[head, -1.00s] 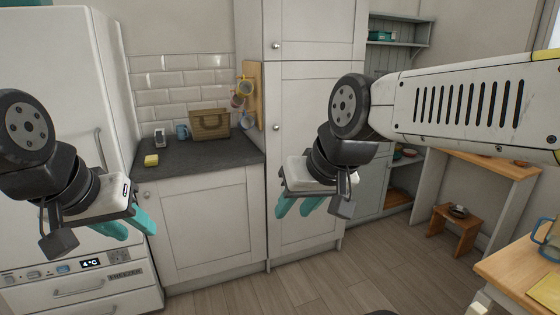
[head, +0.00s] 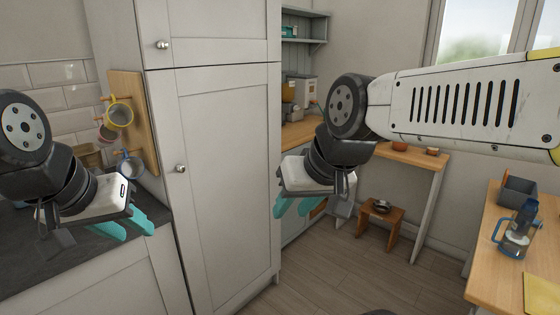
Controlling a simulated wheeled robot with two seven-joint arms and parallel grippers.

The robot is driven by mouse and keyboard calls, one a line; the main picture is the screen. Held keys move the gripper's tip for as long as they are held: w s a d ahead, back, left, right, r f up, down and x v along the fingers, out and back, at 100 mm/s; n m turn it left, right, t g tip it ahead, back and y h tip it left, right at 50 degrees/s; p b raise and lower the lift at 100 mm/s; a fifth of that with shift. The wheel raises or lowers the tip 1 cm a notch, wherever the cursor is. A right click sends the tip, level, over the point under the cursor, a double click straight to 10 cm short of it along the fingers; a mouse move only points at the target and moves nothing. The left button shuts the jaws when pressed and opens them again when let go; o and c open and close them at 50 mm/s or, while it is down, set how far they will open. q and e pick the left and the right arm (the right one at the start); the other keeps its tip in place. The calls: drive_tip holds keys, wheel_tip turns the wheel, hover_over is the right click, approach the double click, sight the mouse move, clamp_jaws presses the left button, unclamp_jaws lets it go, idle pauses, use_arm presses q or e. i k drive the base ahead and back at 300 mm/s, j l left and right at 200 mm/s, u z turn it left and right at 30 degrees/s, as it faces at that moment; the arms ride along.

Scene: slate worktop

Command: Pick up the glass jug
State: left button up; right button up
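The glass jug (head: 517,246) is clear with a blue handle on its left side. It stands upright on the wooden table (head: 484,285) at the right edge of the head view. A dark blue item shows at its top; I cannot tell whether it is in the jug or behind it. My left gripper (head: 128,226) is open and empty at the left, in front of the slate worktop. My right gripper (head: 295,206) is open and empty near the middle of the view, well to the left of the jug.
A grey box (head: 518,193) and a yellow item (head: 541,294) share the table with the jug. A tall white cupboard (head: 220,190) stands between my grippers. Mugs hang on a wooden rack (head: 140,110) above the slate worktop (head: 25,245).

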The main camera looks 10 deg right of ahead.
sight(522, 229)
drive_tip(key=i+l+z, duration=0.1)
drive_tip(key=z, duration=0.4)
drive_tip(key=i+z, duration=0.45)
drive_tip(key=i+j+z, duration=0.1)
drive_tip(key=z, duration=0.4)
drive_tip(key=i+j+z, duration=0.2)
drive_tip(key=z, duration=0.25)
drive_tip(key=i+j+z, duration=0.15)
drive_tip(key=i+z, duration=0.25)
drive_tip(key=i+j+z, duration=0.2)
drive_tip(key=z, duration=0.2)
drive_tip(key=i+j+z, duration=0.35)
